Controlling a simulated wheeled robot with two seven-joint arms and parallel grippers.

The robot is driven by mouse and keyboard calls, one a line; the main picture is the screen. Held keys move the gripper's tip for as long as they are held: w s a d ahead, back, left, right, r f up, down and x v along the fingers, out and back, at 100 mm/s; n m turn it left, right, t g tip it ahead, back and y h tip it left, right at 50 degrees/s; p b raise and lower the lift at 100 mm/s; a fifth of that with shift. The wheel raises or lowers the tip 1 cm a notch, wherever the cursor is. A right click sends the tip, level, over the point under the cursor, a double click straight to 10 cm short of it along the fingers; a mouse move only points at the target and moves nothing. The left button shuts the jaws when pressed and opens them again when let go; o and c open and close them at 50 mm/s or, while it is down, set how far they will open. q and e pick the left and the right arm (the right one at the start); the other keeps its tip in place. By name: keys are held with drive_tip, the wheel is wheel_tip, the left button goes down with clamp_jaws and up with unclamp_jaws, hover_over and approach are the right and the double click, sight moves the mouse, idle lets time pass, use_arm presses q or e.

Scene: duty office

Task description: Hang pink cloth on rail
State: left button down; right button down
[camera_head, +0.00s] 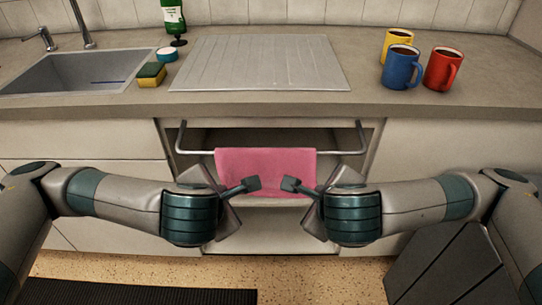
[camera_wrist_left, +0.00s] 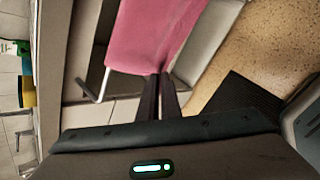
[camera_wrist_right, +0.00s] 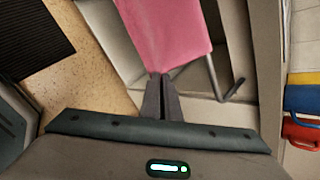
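The pink cloth (camera_head: 265,167) hangs draped over the metal rail (camera_head: 190,152), near the middle, with its front part hanging down. The rail is fixed below the counter edge in front of an open recess. My left gripper (camera_head: 253,184) and right gripper (camera_head: 289,184) point toward each other in front of the cloth's lower part. In the left wrist view, the fingers (camera_wrist_left: 158,77) are together at the cloth's edge (camera_wrist_left: 160,35). In the right wrist view, the fingers (camera_wrist_right: 160,76) are likewise together by the cloth (camera_wrist_right: 165,35). No cloth shows clearly between either pair; contact is unclear.
The counter above holds a sink (camera_head: 75,72), a sponge (camera_head: 151,75), a green bottle (camera_head: 174,20), a ribbed drainboard (camera_head: 258,62) and yellow (camera_head: 398,37), blue (camera_head: 401,68) and red (camera_head: 442,70) mugs. A dark mat (camera_head: 140,295) lies on the floor.

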use_arm(q)
drive_tip(key=shift+a, duration=0.15)
use_arm(e)
drive_tip(key=shift+d, duration=0.15)
use_arm(q)
drive_tip(key=c, duration=1.8)
unclamp_jaws()
use_arm(e)
drive_tip(key=c, duration=1.8)
unclamp_jaws()
use_arm(q)
drive_tip(key=shift+o, duration=0.2)
use_arm(e)
drive_tip(key=shift+o, duration=0.2)
